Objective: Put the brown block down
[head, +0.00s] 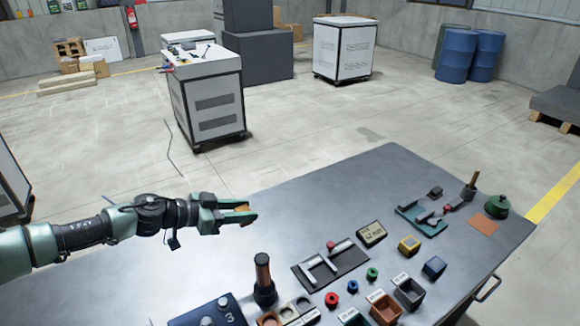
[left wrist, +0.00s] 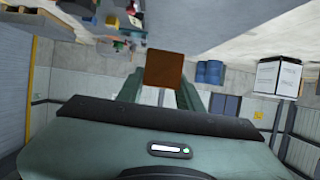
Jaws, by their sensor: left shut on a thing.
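My left gripper (head: 240,214) reaches in from the left in the head view, over the left part of the dark grey table (head: 330,192). Its fingers are shut on the brown block (head: 242,208), of which only a small part shows between them. In the left wrist view the brown block (left wrist: 165,70) shows as a square face between the two green fingers (left wrist: 160,97). The block appears held above the table top; its exact height is hard to tell. My right gripper is not in view.
A black stand with a brown handle (head: 263,275) is near the front. A dark tray with metal pieces (head: 330,265), several colored rings, small bins (head: 409,292), a yellow block (head: 409,244) and a green pot (head: 496,206) fill the right side. The table's left and back middle are clear.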

